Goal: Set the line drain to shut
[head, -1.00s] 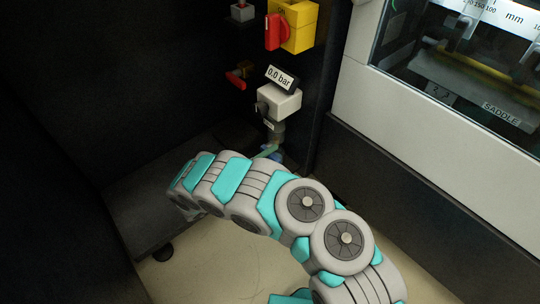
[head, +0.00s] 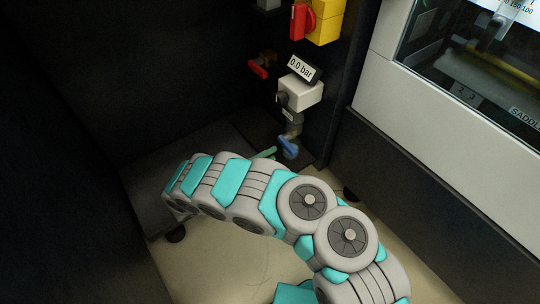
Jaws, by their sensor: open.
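The line drain appears to be the small valve with a blue handle (head: 288,146) at the foot of the grey vertical pipe, low in the dark corner. Its handle slants down to the right; I cannot tell its setting for sure. My arm arches across the lower middle and hides most of my gripper. A thin pale green piece that looks like a fingertip of my gripper (head: 265,153) shows above the arm, just left of the blue handle and seemingly apart from it. My gripper is open, with nothing seen in it.
Above the drain are a white block (head: 301,92) with a "0.0 bar" display (head: 302,67), a red lever (head: 258,70) at left and a red knob (head: 302,20) on a yellow box (head: 328,22). A white-panelled machine (head: 395,95) stands at right. Dark walls close the left.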

